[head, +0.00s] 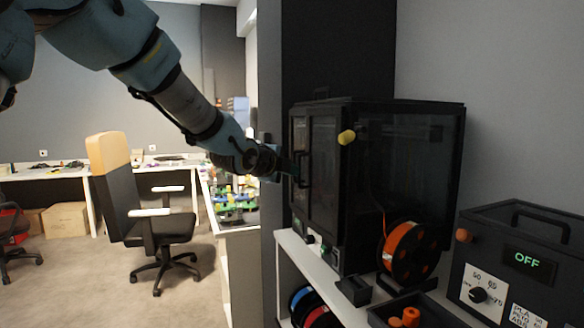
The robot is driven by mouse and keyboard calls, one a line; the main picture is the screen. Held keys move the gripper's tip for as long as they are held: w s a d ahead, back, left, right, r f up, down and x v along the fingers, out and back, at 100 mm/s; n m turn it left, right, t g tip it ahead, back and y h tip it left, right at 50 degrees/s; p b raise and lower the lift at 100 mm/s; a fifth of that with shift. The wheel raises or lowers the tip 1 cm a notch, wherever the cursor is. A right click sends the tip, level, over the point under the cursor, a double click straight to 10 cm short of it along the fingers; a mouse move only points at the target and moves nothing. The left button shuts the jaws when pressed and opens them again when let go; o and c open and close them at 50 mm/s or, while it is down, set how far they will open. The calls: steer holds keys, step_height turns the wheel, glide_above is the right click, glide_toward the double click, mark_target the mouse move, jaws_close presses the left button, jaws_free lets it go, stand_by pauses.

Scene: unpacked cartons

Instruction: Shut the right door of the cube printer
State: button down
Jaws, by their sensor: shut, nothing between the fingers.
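The cube printer (400,175) is a black box with dark clear panels, standing on a white shelf. Its front faces left and shows two narrow door panels in dark frames. The right door (324,170) looks flush or nearly flush with the front; I cannot tell whether a small gap is left. A dark upright handle (301,170) shows near the middle of the front. My gripper (286,168) is shut with nothing in it, close to the front by the handle. Its fingertips are dark against the printer, and I cannot tell whether they touch it.
An orange filament spool (407,252) stands on the shelf (325,279) beside the printer. A black dryer box (528,262) reading OFF is at the right. A dark wall panel (270,120) stands behind my gripper. An office chair (150,215) and open floor lie left.

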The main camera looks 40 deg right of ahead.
steer(key=shift+d, duration=0.1)
steer(key=shift+w+d+b, duration=0.25)
steer(key=shift+d+b, duration=0.45)
steer(key=shift+b, duration=0.05)
